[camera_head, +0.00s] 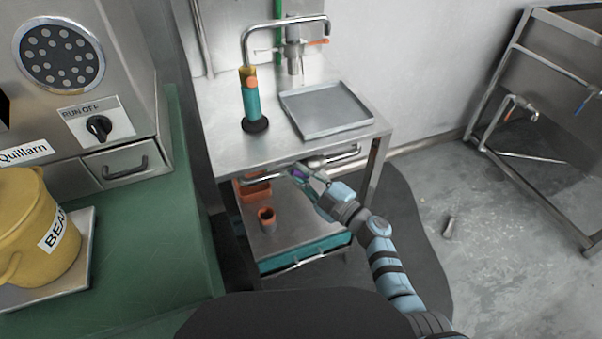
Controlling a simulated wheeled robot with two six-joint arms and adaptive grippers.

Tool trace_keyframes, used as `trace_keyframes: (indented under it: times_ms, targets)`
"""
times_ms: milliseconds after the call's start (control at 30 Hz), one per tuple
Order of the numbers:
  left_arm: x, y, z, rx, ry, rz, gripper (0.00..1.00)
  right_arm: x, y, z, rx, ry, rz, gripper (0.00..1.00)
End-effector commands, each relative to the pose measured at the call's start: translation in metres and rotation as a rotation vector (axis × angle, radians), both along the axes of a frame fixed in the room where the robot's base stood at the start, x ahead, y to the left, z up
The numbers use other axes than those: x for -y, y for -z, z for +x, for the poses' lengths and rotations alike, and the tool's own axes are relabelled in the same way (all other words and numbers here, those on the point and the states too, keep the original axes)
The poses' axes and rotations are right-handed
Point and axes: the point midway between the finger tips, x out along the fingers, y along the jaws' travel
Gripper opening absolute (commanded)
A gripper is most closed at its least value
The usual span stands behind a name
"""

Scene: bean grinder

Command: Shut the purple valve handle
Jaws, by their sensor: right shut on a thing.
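The purple valve handle (298,174) shows as a small purple patch between the fingers of my right gripper (302,174), just below the front edge of the steel table. My right gripper is shut on it, and the fingers hide most of its shape. I cannot tell how far the handle is turned. The right arm reaches in from the bottom right. My left gripper is not in view.
The steel table (240,152) carries a teal and orange cylinder (251,104) and a square tray (325,110). A green counter (150,225) with a yellow pot (30,225) is at left.

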Motion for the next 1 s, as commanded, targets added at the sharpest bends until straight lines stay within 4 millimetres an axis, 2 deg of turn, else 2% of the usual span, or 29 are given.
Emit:
trace_keyframes:
  times_ms: [33, 133, 167, 533, 900, 1000]
  targets:
    - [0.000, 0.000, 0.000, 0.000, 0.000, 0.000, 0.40, -0.001, -0.001, 0.000, 0.001, -0.002, 0.002, 0.14]
    - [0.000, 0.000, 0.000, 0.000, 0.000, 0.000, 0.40, -0.001, -0.001, 0.000, 0.001, -0.002, 0.001, 0.30]
    - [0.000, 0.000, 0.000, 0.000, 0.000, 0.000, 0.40, -0.001, -0.001, 0.000, 0.001, -0.002, 0.001, 0.32]
    - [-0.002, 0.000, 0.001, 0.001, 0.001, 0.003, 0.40, 0.006, 0.002, -0.006, 0.001, 0.001, -0.002, 0.32]
    - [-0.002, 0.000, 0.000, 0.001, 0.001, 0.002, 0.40, 0.068, 0.010, -0.074, -0.001, -0.001, -0.004, 0.32]
    - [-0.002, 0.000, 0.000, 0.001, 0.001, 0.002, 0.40, 0.077, 0.011, -0.085, 0.000, -0.001, -0.003, 0.32]
